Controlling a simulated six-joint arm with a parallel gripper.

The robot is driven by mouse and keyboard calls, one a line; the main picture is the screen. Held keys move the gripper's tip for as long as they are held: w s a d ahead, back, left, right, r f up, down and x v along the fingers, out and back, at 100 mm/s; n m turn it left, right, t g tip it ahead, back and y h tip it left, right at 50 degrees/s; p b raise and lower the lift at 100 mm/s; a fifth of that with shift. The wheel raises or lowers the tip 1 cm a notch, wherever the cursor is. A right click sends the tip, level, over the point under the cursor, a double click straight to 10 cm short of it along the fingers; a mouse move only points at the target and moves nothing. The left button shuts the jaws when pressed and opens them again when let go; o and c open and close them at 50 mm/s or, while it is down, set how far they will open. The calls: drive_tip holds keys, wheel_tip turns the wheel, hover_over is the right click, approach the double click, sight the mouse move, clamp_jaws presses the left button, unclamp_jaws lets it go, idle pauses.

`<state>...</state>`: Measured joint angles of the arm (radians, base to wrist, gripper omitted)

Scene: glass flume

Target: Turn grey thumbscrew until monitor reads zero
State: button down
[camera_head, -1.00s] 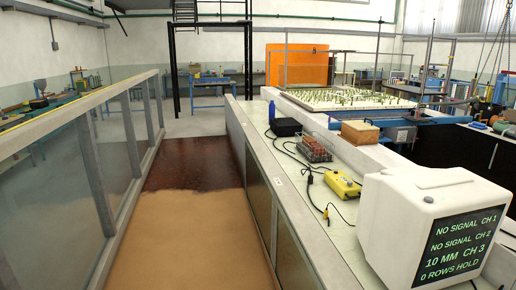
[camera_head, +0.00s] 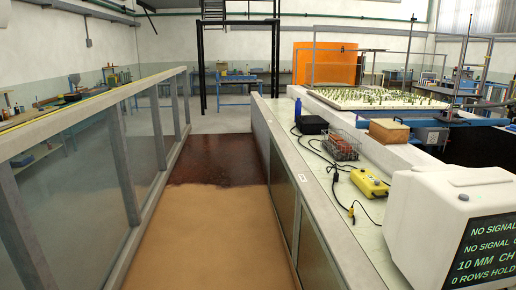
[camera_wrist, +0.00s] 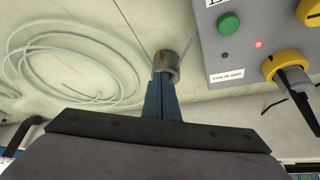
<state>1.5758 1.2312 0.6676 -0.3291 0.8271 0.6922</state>
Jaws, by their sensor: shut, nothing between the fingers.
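The white monitor (camera_head: 450,215) stands at the right of the head view, partly cut off by the frame edge. Its green text (camera_head: 490,250) shows "NO SIGNAL" twice, then "10 MM CH" and "0 ROWS HOLD". In the wrist view, my gripper (camera_wrist: 166,82) is shut, its blue fingers pointing up the picture. A small grey cylinder (camera_wrist: 166,60) with a brownish spot shows right at the fingertips, not between them. It may be the grey thumbscrew; I cannot tell whether the fingers touch it. My gripper does not show in the head view.
In the wrist view, a grey box with a green button (camera_wrist: 229,23), a red light and yellow connectors (camera_wrist: 287,66) is close on the right. A coiled pale cable (camera_wrist: 75,65) lies left. In the head view, a yellow box (camera_head: 369,183) and black cables lie on the ledge.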

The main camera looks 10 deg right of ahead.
drive_tip(key=shift+d, duration=0.2)
idle(0.5)
drive_tip(key=shift+w+d+b, duration=0.1)
drive_tip(key=shift+w+b, duration=0.2)
drive_tip(key=shift+b, duration=0.05)
drive_tip(key=shift+w+d, duration=0.1)
drive_tip(key=shift+w, duration=0.1)
drive_tip(key=shift+w+a+b, duration=0.2)
drive_tip(key=shift+a+b, duration=0.15)
drive_tip(key=shift+b, duration=0.1)
drive_tip(key=shift+r, duration=0.2)
